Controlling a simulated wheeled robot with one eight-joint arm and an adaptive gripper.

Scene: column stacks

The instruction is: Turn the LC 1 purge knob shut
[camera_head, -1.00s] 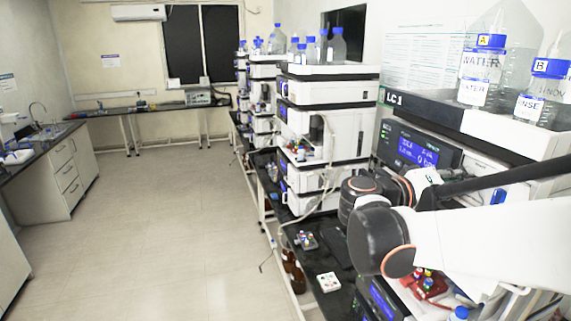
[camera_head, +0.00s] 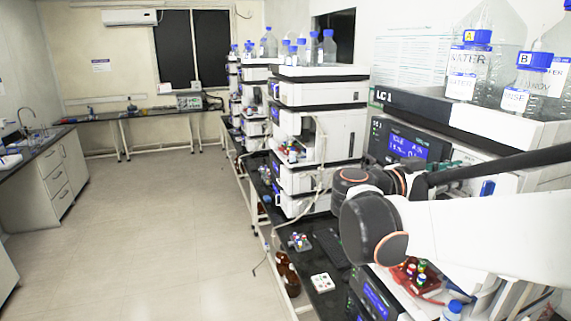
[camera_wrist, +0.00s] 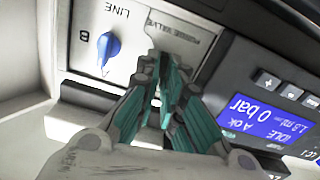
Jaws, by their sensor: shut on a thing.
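The LC 1 stack (camera_head: 395,98) stands at the right in the head view, with a lit blue display on its front. In the wrist view, its front panel (camera_wrist: 185,27) is close and upside down, with printed "PURGE VALVE" lettering. My gripper (camera_wrist: 164,65) has its teal-padded fingers closed at that lettering, shut on the purge knob, which the fingers mostly hide. The knob's angle cannot be read. A blue LINE selector knob (camera_wrist: 107,48) is left of the fingers, apart from them. The display (camera_wrist: 257,115) reads 0 bar and IDLE.
Solvent bottles (camera_head: 467,65) stand on top of LC 1. A red tray with small capped vials (camera_head: 415,272) lies below my arm. Another instrument stack (camera_head: 320,125) stands further back. The floor (camera_head: 180,220) to the left is clear.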

